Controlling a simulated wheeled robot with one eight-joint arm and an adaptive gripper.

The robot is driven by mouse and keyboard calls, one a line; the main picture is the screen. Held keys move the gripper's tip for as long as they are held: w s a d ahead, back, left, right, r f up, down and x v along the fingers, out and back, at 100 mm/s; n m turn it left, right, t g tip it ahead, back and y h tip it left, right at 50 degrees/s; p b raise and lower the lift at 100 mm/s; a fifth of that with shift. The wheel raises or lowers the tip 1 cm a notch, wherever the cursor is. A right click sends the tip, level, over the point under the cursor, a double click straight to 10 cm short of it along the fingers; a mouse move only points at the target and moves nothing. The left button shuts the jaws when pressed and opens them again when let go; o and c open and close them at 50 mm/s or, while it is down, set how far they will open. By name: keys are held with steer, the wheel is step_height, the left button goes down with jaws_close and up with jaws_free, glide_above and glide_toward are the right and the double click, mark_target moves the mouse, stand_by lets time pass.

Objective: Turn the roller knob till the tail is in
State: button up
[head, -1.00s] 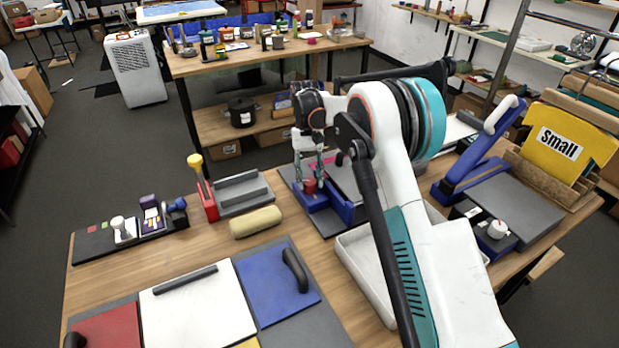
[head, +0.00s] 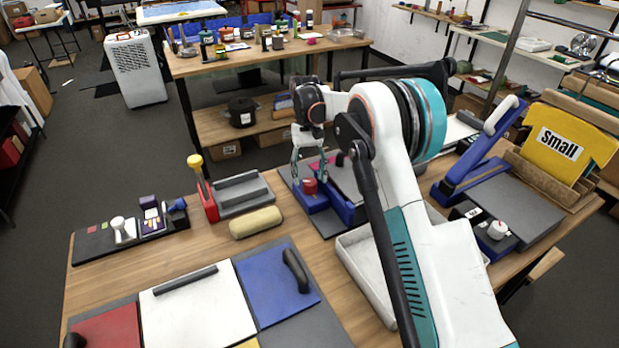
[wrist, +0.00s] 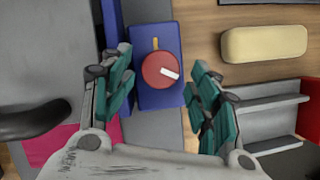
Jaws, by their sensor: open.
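The roller knob (wrist: 161,70) is a round red knob with a white pointer bar, on top of a blue block (wrist: 152,38) with a yellow mark. In the wrist view the bar points right and slightly down, while the yellow mark lies above the knob. My gripper (wrist: 158,98) is open, with one teal finger on each side of the knob and visible gaps between. In the head view my gripper (head: 309,172) is over the red knob (head: 309,187). A pink piece (wrist: 70,145) shows at lower left in the wrist view; I cannot tell whether it is the tail.
A cream roll (head: 256,222) and a red-handled grey tool (head: 238,193) lie left of the blue block. A black handle (wrist: 30,120) is near my left finger in the wrist view. A white tray (head: 372,272) stands in front.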

steer(key=v, duration=0.6)
steer(key=shift+r, duration=0.3)
steer(key=shift+w, duration=0.15)
